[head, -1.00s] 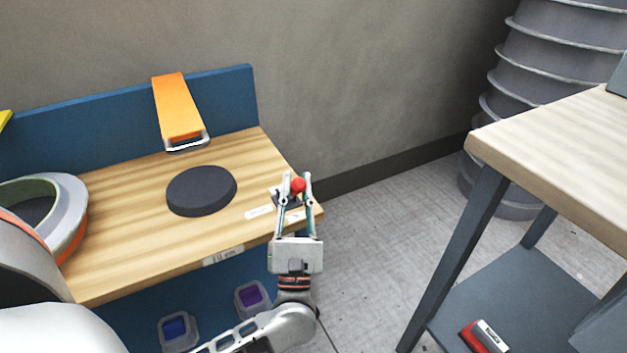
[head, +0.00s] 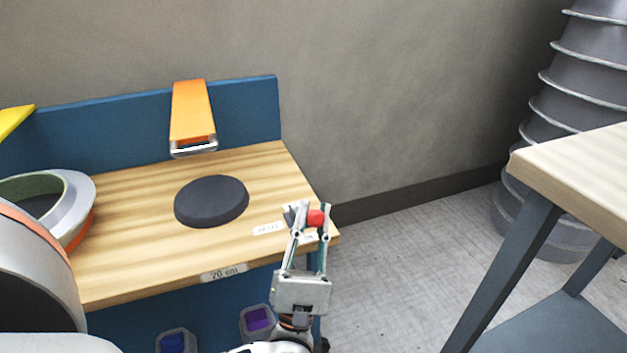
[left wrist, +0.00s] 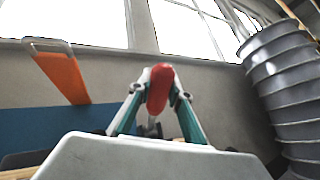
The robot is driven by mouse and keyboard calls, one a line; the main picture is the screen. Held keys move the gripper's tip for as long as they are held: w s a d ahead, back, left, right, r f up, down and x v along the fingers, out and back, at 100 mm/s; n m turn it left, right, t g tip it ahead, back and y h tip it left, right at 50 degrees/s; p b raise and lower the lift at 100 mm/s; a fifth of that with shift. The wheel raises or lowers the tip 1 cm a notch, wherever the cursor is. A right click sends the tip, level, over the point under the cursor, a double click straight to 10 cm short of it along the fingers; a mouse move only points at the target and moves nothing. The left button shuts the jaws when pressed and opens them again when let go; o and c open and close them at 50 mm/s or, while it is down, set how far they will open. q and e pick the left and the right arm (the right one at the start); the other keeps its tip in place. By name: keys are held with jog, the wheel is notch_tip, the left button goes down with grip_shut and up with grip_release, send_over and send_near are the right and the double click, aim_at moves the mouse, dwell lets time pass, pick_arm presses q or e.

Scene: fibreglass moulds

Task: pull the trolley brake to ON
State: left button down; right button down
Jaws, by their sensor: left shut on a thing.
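The trolley brake shows as a lever with a red knob (head: 316,217) at the right end of the wooden-topped trolley (head: 130,255). My left gripper (head: 309,215) is shut on the red knob. In the left wrist view the red knob (left wrist: 159,88) stands between the fingertips of the gripper (left wrist: 160,78), with part of a grey stem below it. A small label (head: 268,228) lies left of the lever; its print is too small to read surely. The fingers partly hide the lever's base and a second label. My right gripper is out of view.
A dark round disc (head: 211,201) lies on the trolley top. An orange arm (head: 192,112) leans over it from the blue back panel (head: 245,110). A grey ring (head: 75,200) is at left. A wooden-topped table (head: 585,165) stands at right, with open floor between.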

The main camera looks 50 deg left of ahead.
pick_arm(q)
jog(key=c, duration=1.8)
grip_release()
jog(key=shift+f, duration=0.1)
jog(key=shift+s, duration=0.1)
jog(key=v, duration=1.2)
